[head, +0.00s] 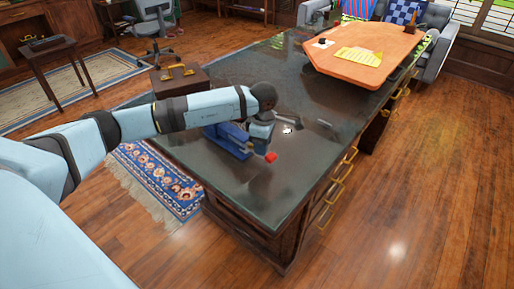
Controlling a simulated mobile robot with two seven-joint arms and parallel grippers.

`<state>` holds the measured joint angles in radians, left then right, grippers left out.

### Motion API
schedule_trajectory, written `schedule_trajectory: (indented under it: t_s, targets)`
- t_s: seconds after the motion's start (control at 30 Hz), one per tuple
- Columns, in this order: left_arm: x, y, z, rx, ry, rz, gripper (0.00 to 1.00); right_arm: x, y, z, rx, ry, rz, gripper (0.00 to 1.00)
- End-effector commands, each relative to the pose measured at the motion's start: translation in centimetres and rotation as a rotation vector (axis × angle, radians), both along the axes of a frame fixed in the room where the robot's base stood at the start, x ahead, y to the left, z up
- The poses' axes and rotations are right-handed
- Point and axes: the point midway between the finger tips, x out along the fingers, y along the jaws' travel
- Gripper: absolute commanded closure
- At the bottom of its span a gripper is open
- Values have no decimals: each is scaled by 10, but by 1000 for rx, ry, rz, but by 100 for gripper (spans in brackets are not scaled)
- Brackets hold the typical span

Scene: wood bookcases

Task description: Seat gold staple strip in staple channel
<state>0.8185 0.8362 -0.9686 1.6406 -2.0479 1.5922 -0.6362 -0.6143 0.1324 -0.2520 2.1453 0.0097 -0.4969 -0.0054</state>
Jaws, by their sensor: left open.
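My left gripper (265,150) hangs down over the dark desk top, at the end of my light blue arm. It is small here; I take it to be open, and no strip shows in it. A blue object (228,140), possibly the stapler, lies just left of the gripper and is partly hidden by my arm. A small red piece (271,157) shows at the gripper's lower tip; I cannot tell whether they touch. I cannot make out a gold staple strip or the staple channel. My right gripper is out of view.
A dark grey object (316,122) and a small white item (288,131) lie right of the gripper. An orange board (350,72) covers the far end. The near desk top (262,205) is clear.

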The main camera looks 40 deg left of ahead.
Motion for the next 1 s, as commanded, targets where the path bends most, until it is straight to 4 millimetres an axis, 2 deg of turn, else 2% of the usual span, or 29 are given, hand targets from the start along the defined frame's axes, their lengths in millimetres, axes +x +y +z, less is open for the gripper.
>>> schedule_trajectory:
  t_s: [0.1, 0.27, 0.3, 0.73, 0.87, 1.0]
  targets:
    - [-3, 0, -6, 4, 11, 0, 59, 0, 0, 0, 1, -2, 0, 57]
    - [-3, 0, -7, 4, 11, 0, 96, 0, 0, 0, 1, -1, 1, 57]
    - [-3, 1, -7, 4, 11, 1, 100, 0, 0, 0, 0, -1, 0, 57]
    - [-2, 1, -4, 5, 9, 2, 100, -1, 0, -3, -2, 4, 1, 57]
    - [-2, 1, 8, 4, 6, 2, 100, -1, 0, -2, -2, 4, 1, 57]
    - [-1, 1, 32, 4, 4, 2, 100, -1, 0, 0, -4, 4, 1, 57]
